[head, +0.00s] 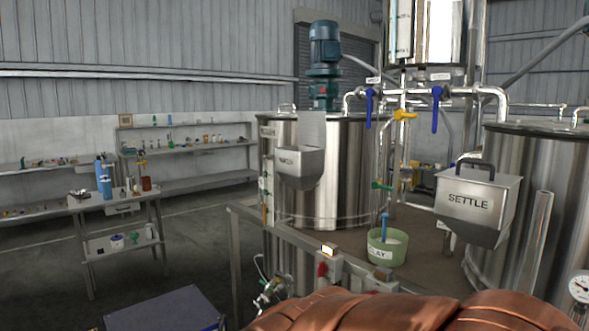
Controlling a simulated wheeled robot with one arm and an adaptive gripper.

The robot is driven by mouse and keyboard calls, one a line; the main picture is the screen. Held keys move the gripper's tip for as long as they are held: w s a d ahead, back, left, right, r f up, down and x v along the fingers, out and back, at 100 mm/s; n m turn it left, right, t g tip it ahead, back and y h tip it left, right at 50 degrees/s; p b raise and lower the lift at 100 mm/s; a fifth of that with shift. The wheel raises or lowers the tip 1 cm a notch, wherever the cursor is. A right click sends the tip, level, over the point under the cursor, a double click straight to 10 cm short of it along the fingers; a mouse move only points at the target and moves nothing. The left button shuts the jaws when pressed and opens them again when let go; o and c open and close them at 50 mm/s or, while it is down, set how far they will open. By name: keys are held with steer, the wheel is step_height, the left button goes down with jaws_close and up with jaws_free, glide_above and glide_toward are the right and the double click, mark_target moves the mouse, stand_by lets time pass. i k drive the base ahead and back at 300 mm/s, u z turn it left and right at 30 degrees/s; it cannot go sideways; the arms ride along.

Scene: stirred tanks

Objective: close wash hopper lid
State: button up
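The wash hopper (300,168) is a steel box with a sloped bottom, mounted on the front of the left steel tank (340,190). Its label is small and partly legible. Its lid (311,130) stands up at the back of the hopper, so the hopper is open at the top. My gripper is not visible in the head view.
The settle hopper (478,205), with a dark handle on its shut lid, hangs on the right tank (540,240). A green tub (386,248) stands between the tanks. A metal rail (290,235) runs in front. A workbench (100,202) stands left, with open floor between.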

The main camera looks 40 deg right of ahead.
mark_target(312, 125)
steer(key=z, duration=0.4)
steer(key=i, duration=0.5)
steer(key=z, duration=0.6)
steer(key=i, duration=0.75)
